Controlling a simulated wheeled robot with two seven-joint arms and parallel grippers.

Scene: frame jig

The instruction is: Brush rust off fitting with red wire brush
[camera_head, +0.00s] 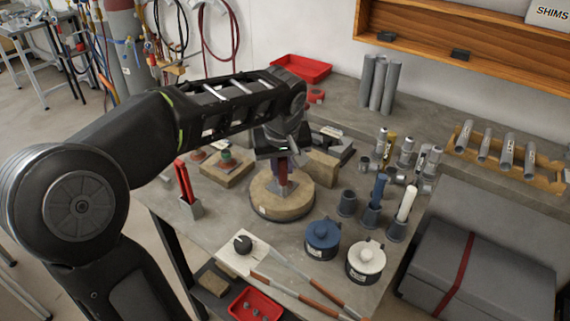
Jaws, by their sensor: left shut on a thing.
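My left gripper (282,158) points down over a round wooden-topped stand (264,203) and is shut on a red-handled tool, which looks like the red wire brush (283,174). A small grey piece (278,191) shows just below the red handle on the stand. I cannot tell whether it is the fitting or the brush's head, or whether the two touch. The gripper hides much of this spot. An empty dark cup (347,203) stands beside cups holding a blue-handled brush (379,188) and a white-handled brush (406,204). My right gripper is not in view.
A blue-lidded pot (322,238) and a white-lidded pot (366,261) stand at the front. A red two-pronged tool (184,182) stands in a grey block at left. Several metal fittings (405,152) stand at right. A grey case (485,270) sits at lower right.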

